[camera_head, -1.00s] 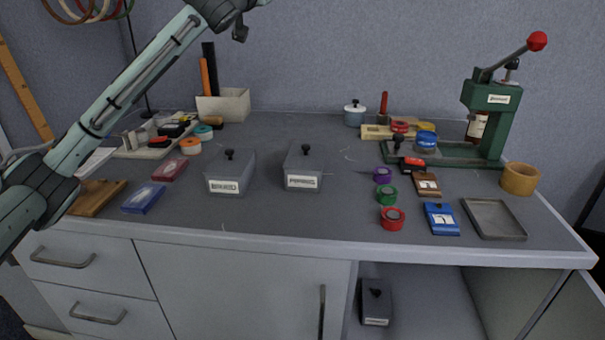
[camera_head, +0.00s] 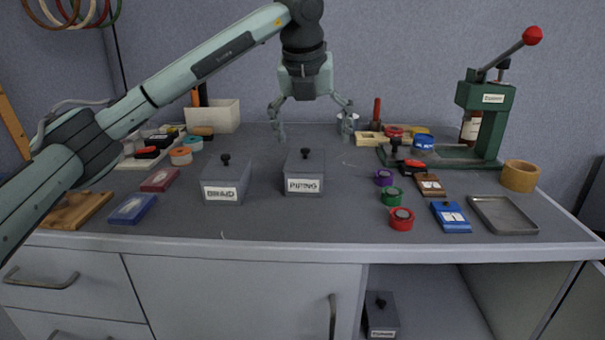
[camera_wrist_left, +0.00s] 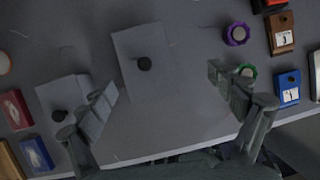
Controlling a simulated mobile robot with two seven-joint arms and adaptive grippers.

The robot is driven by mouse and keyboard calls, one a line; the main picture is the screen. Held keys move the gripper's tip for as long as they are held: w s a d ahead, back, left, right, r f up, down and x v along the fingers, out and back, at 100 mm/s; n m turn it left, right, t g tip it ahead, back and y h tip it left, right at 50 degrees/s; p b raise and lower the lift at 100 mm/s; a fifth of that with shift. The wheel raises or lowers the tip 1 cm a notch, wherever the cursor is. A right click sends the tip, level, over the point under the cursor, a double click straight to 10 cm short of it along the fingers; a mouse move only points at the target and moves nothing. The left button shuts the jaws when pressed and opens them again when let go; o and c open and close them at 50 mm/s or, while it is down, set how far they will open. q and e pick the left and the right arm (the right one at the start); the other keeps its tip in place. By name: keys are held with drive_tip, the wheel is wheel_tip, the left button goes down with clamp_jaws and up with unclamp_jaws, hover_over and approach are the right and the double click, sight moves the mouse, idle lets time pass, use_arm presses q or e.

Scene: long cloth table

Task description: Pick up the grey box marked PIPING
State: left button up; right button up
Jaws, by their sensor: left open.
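The grey box marked PIPING (camera_head: 304,183) stands on the table with a dark knob on its lid. In the left wrist view the grey box (camera_wrist_left: 130,80) is in the upper middle, seen from above. My left gripper (camera_head: 313,137) points down with its fingers spread, above and seemingly behind the box in the head view. In the left wrist view its fingers (camera_wrist_left: 162,86) stand apart, with the box beyond them and nothing held. A similar grey box (camera_head: 226,183), whose label seems to read BRAID, stands left of it. My right gripper is not visible.
Another grey lidded box (camera_head: 381,318) sits on the open shelf below. Purple, green and red rolls (camera_head: 402,218) lie to the right, near a metal tray (camera_head: 503,214) and a green press (camera_head: 486,120). The tabletop in front of the boxes is clear.

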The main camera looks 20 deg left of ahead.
sight(305, 153)
use_arm(q)
drive_tip(key=shift+a+f+y, duration=0.1)
drive_tip(key=shift+a+y, duration=0.3)
drive_tip(key=shift+a, duration=0.3)
drive_tip(key=shift+a+f, duration=0.2)
drive_tip(key=shift+f, duration=0.1)
drive_tip(key=x, duration=0.7)
drive_tip(key=shift+s+d, duration=0.15)
drive_tip(key=shift+c, duration=0.4)
drive_tip(key=c, duration=1.4)
